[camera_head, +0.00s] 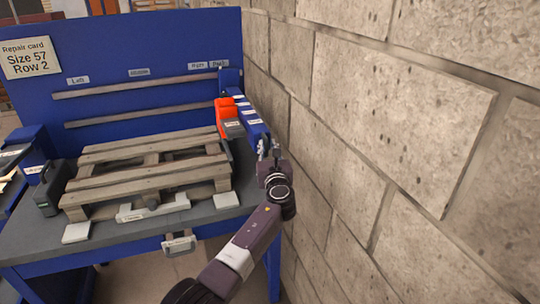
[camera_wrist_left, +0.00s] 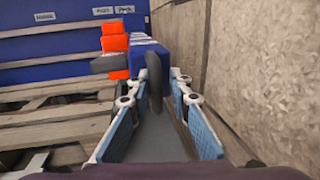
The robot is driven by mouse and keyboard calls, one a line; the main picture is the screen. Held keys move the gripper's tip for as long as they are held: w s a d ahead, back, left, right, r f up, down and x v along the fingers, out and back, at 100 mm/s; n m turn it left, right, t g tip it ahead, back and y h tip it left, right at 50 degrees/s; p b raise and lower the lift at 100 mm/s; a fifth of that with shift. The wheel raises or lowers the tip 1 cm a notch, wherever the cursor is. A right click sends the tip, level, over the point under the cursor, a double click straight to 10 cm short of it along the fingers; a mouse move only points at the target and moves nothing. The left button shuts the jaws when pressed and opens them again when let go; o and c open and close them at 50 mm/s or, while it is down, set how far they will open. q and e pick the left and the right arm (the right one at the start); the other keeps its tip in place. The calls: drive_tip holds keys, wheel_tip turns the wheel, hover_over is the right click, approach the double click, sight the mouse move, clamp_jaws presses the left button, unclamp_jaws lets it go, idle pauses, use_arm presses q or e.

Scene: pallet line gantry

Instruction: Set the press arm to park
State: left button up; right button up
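The press arm (camera_head: 248,115) is a blue bar with white labels at the right end of the bench, near the wall. It runs from the back panel toward me, under the right-hand labels. An orange-red block with a grey pad (camera_head: 226,112) sits on its left side. My left gripper (camera_head: 268,148) is at the bar's near end. In the left wrist view its fingers (camera_wrist_left: 155,125) are spread, with a dark upright handle (camera_wrist_left: 155,75) on the blue bar end between them. Contact with the handle is not visible. My right gripper is not in view.
A wooden pallet (camera_head: 150,165) lies on the grey-topped bench (camera_head: 110,240). The back panel carries labels: Left (camera_head: 77,80), Middle (camera_head: 139,72), Right (camera_head: 197,66) and Park (camera_head: 219,63). A block wall (camera_head: 390,110) stands close on the right, leaving little room beside the gripper.

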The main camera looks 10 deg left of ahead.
use_arm(q)
drive_tip(key=v, duration=1.1)
drive_tip(key=shift+s+d, duration=0.15)
drive_tip(key=shift+s, duration=0.25)
